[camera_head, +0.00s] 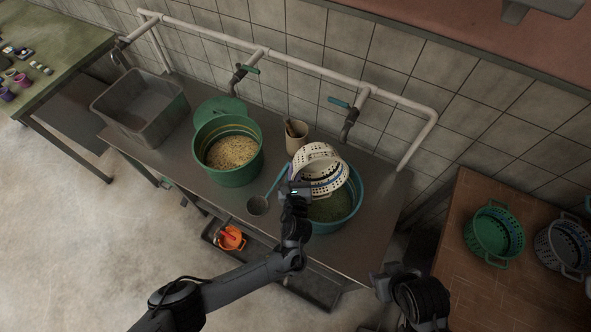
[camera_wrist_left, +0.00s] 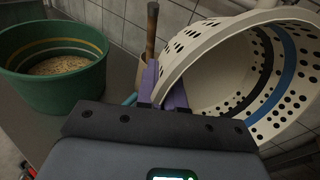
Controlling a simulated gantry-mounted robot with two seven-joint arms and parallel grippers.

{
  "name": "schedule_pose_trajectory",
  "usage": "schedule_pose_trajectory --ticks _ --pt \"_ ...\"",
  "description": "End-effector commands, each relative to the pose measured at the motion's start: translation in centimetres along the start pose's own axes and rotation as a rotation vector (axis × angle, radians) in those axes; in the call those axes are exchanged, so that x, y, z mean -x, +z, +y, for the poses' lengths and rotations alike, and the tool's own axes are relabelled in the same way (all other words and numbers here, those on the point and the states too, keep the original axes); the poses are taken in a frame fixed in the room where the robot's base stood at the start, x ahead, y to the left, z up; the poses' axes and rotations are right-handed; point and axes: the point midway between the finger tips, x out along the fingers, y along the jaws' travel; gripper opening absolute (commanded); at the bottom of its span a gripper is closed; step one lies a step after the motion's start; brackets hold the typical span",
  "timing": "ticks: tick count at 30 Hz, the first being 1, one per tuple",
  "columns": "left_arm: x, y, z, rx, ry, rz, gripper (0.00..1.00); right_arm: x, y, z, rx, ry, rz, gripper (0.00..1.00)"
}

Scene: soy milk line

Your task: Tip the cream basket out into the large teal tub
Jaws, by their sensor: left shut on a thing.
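The cream basket (camera_head: 322,167), a perforated colander with a blue band, is tilted over the large teal tub (camera_head: 352,214). My left gripper (camera_head: 298,188) is shut on its rim at the left side. In the left wrist view the purple fingertips (camera_wrist_left: 165,88) meet the rim of the basket (camera_wrist_left: 225,72), whose visible inside looks bare. Greenish contents show in the tub below; the basket hides the tub's back part. My right arm is at the lower right of the head view, apart from the tub; its fingers cannot be made out.
A green tub (camera_head: 228,173) of pale beans stands left of the teal tub, with a grey basin (camera_head: 142,112) beyond. A beige container (camera_head: 297,140) and a ladle (camera_head: 258,205) are close by. Pipes and taps run behind. Green (camera_head: 494,232) and grey baskets stand on the right table.

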Motion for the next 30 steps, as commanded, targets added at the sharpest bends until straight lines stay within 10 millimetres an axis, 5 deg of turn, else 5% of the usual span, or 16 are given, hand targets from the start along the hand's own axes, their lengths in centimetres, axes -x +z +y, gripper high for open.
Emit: schedule_pose_trajectory --ticks 9,23,30 --pt "-2.4 -1.0 0.5 0.059 0.034 0.383 0.0 0.8 -0.3 0.1 0.001 0.001 -0.002 0.43" --pt "-3.5 -1.5 0.6 0.117 0.069 0.827 0.0 4.3 -1.5 0.0 -0.008 -0.007 0.003 0.43" --pt "-3.3 -3.1 0.6 0.149 0.086 1.071 0.0 4.1 -1.4 -0.1 -0.009 -0.007 0.003 0.43"
